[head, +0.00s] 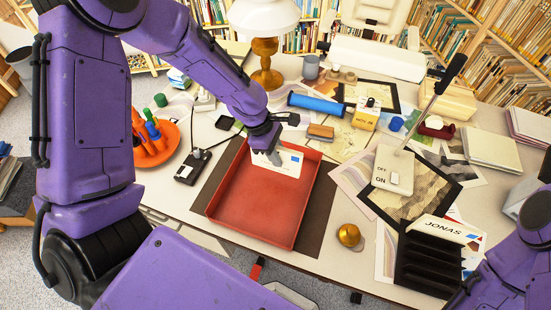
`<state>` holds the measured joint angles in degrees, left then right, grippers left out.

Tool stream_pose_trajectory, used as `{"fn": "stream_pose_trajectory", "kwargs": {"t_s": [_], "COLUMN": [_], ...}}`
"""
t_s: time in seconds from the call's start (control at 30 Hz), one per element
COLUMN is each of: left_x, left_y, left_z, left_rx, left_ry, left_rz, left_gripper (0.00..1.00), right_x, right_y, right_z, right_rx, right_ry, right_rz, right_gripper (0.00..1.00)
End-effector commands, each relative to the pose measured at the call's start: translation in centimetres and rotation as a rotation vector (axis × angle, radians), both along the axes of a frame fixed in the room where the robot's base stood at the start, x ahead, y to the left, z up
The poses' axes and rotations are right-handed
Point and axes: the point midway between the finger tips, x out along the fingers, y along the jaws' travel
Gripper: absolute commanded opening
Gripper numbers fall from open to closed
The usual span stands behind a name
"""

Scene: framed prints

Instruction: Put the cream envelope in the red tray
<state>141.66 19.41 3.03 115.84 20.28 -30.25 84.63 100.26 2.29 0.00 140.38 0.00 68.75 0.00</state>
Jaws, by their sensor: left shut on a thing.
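The red tray (262,208) lies on a dark mat in the middle of the desk, its floor largely bare. My left gripper (273,157) reaches down over the tray's far end. It is shut on the cream envelope (291,163), a pale piece with a small blue and red mark at its corner. The envelope is over the far end of the tray, overlapping its back wall in the picture. I cannot tell if it touches the tray floor. The gripper hides part of the envelope. My right arm shows at the lower right, but its gripper is out of view.
A black rack (428,262) with a card marked JONAS (444,229) stands at the right. A brass knob (348,235) is right of the tray. A blue roll (316,105) and lamp (265,62) are behind.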

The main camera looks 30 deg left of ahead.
Motion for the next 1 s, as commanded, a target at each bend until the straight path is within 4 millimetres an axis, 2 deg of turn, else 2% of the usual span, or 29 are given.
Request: {"fn": "stream_pose_trajectory", "kwargs": {"t_s": [0.23, 0.4, 0.77, 0.8, 0.83, 0.87, 1.0], "left_x": [1.6, 1.5, 1.5, 1.5, 1.5, 1.5, 1.5], "left_y": [1.2, 1.2, 1.1, 1.1, 1.1, 1.1, 1.1], "left_z": [-2.5, -5.0, -5.6, -5.6, -5.6, -5.6, -5.6], "left_rx": [0.0, -0.001, 0.0, 0.0, 0.0, 0.0, 0.0], "left_ry": [0.002, 0.001, 0.0, 0.0, 0.0, 0.0, 0.0], "left_rz": [0.001, 0.0, 0.0, 0.0, 0.0, 0.0, -0.001], "left_gripper": [0.0, 0.0, 0.0, 0.31, 0.41, 0.47, 0.47], "right_x": [0.0, 0.0, 0.0, 0.0, 0.0, 0.0, 0.0], "right_y": [0.0, 0.0, 0.0, 0.0, 0.0, 0.0, 0.0], "right_z": [0.1, 0.7, 0.6, 0.6, 0.6, 0.6, 0.6], "right_rx": [0.0, 0.0, 0.0, 0.0, 0.0, 0.0, 0.0], "right_ry": [0.0, 0.0, 0.0, 0.0, 0.0, 0.0, 0.0], "right_rz": [0.0, 0.0, 0.0, 0.0, 0.0, 0.0, 0.0], "right_gripper": [0.43, 0.43, 0.43, 0.43, 0.43, 0.43, 0.43]}}
